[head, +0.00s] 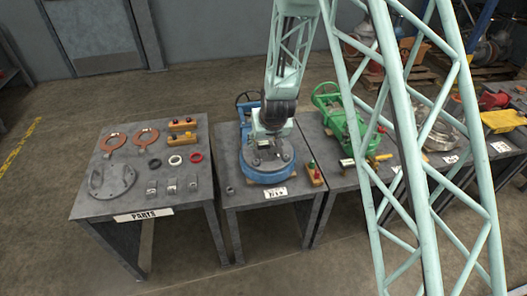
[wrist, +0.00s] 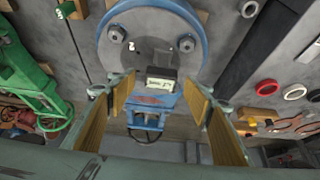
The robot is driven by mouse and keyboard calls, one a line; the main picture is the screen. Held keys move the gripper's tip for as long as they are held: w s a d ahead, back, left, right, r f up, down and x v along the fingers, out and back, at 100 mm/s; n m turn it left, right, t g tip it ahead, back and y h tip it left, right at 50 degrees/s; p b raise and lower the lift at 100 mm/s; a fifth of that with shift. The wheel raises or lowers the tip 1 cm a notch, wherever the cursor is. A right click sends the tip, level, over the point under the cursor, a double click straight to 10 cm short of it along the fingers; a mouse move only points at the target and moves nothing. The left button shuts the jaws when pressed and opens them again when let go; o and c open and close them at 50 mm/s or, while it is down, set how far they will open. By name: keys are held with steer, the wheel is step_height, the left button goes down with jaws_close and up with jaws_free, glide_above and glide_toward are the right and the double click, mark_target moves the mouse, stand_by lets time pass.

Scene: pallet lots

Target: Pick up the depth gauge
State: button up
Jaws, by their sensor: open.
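No item is clearly recognisable as a depth gauge. My gripper (head: 270,143) is low over a blue-rimmed round fixture (head: 268,179) on the middle table. In the wrist view my gripper (wrist: 158,84) is open, with its two tan-padded fingers apart. A small dark block with a pale labelled face (wrist: 160,79) shows between the fingertips, at the edge of the round fixture (wrist: 104,50). I cannot tell whether it is part of the fixture. The fingers do not visibly hold anything. My arm hides part of the fixture in the head view.
A green machine (head: 345,125) stands to the right. My lattice column blocks some of the right side.

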mark_target(264, 143)
steer(key=shift+b+x, duration=0.4)
steer(key=shift+x, duration=1.45)
steer(key=c, duration=1.3)
steer(key=shift+r, duration=0.1)
steer(key=shift+r+p, duration=0.6)
steer(key=shift+r, duration=1.05)
steer(key=shift+s+r, duration=0.1)
steer(key=shift+s, duration=0.15)
steer(key=s+d, duration=0.1)
steer(key=s, duration=0.3)
steer(key=s+d+r+p, duration=0.1)
steer(key=s+d, duration=0.1)
steer(key=s, duration=0.3)
steer(key=s+d, duration=0.2)
steer(key=s, duration=0.3)
steer(key=shift+s+d+r, duration=0.15)
steer(key=shift+s+d, duration=0.05)
steer(key=shift+s, duration=0.05)
